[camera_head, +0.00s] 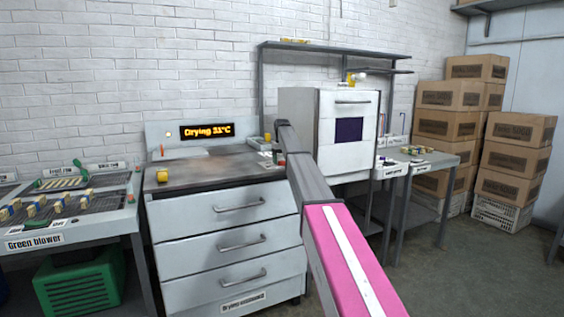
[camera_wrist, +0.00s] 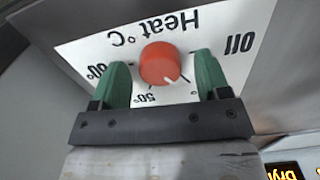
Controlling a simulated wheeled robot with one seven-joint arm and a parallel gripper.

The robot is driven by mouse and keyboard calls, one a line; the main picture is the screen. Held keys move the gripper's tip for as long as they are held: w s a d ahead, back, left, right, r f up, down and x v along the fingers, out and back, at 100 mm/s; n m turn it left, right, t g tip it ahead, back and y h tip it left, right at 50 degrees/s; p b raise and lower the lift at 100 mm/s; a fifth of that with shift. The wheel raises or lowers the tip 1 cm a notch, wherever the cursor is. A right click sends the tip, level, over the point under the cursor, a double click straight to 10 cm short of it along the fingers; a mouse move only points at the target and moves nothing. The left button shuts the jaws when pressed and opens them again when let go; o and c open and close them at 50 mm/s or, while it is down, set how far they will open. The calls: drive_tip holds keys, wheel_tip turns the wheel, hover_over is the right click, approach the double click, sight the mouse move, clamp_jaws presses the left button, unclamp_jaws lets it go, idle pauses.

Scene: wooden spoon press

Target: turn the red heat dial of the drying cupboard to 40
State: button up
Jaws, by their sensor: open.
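The red heat dial (camera_wrist: 160,63) shows in the wrist view on a white plate (camera_wrist: 95,48) marked "Heat °C", seen upside down. Its white pointer line points toward the bottom right, to the right of the "50" mark. "Off" is at the right and what looks like 60 at the left; I cannot read a 40. My gripper (camera_wrist: 162,68) is open, its green fingers on either side of the dial, with visible gaps. In the head view the drying cupboard (camera_head: 225,235) has a display (camera_head: 207,131) reading "Drying 31°C". The dial cannot be made out there, near my arm.
A yellow object (camera_head: 162,175) lies on the cupboard's dark top. The green blower table (camera_head: 85,225) stands at the left, over a green crate (camera_head: 80,287). A white cabinet (camera_head: 347,135) stands behind my arm. Cardboard boxes (camera_head: 450,130) are stacked at the right.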

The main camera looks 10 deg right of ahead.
sight(282, 161)
wheel_tip(282, 161, up, 11)
drive_tip(key=shift+f, duration=0.2)
idle(0.4)
